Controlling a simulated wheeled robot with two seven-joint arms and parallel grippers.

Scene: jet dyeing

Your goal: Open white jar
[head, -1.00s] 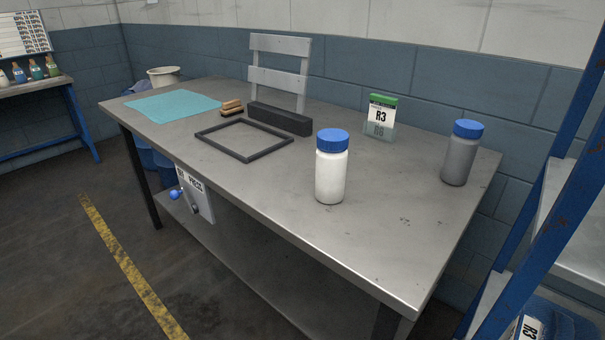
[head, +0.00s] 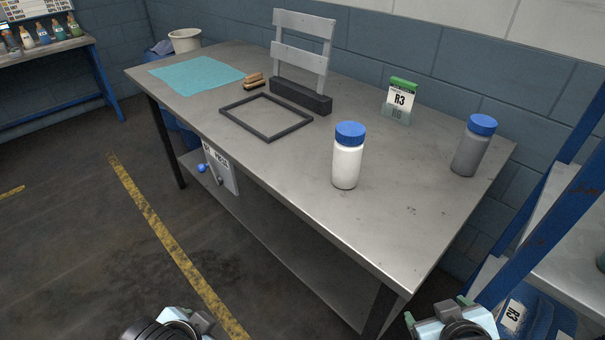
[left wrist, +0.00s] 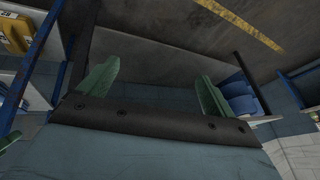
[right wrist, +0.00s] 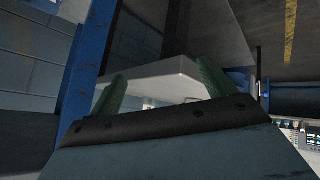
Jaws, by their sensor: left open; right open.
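The white jar (head: 346,163) with a blue lid (head: 350,134) stands upright on the metal table (head: 330,205), close to its front edge. The lid sits on the jar. My left gripper (left wrist: 155,85) shows two green fingers spread wide apart with nothing between them. My right gripper (right wrist: 160,90) is also open and empty, with the underside and corner of a table beyond its fingers. In the head view only parts of my two arms show at the bottom edge, below and apart from the table and jar.
A grey jar with a blue lid (head: 470,150) and a green-topped R3 box (head: 401,100) stand at the right. A dark frame (head: 265,132), a teal cloth (head: 196,74) and a grey stand (head: 302,55) occupy the rest. A blue rack (head: 540,210) borders the right.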

